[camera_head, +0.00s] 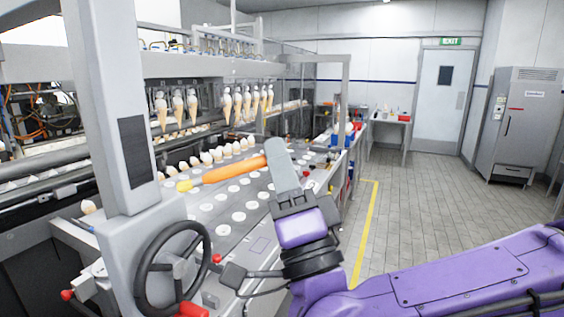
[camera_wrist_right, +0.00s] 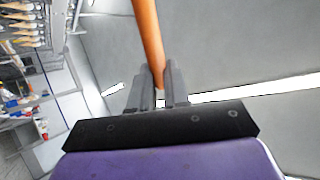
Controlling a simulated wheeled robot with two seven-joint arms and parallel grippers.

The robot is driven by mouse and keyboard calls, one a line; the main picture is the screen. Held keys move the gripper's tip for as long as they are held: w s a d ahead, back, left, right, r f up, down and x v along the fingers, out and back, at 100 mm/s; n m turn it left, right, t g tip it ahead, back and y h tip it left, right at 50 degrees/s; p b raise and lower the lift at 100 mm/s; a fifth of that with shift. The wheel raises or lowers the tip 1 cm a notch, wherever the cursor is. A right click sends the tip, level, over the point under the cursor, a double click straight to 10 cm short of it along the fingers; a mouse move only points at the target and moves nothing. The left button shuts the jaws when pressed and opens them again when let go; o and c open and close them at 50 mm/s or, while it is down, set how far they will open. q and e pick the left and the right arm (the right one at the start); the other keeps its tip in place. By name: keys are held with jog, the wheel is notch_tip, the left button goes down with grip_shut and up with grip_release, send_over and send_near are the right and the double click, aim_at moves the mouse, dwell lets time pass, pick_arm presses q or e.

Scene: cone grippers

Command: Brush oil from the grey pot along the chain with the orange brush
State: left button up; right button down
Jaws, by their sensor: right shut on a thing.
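The orange brush (camera_head: 232,173) is in my right gripper (camera_head: 278,158), its yellow end pointing left over the machine's perforated plate. In the right wrist view the orange handle (camera_wrist_right: 148,40) runs up from between the two fingers of the right gripper (camera_wrist_right: 159,85), which are shut on it. The brush is held in the air, apart from the plate as far as I can tell. I cannot make out the grey pot or the chain in either view. My left gripper is not in view.
The cone machine's plate (camera_head: 225,228) has rows of white round holders. Ice cream cones (camera_head: 240,104) hang in rows above it. A grey post (camera_head: 118,120) and a black handwheel (camera_head: 172,262) stand at the left. The tiled floor (camera_head: 420,215) at right is clear, with a yellow line.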

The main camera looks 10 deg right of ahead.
jog(key=shift+w+a, duration=0.45)
jog(key=w+a, duration=0.1)
jog(key=w+a+p, duration=0.1)
jog(key=a, duration=0.1)
jog(key=shift+w+a, duration=0.25)
jog(key=shift+w+a, duration=0.35)
jog(key=shift+a, duration=0.2)
dwell(0.4)
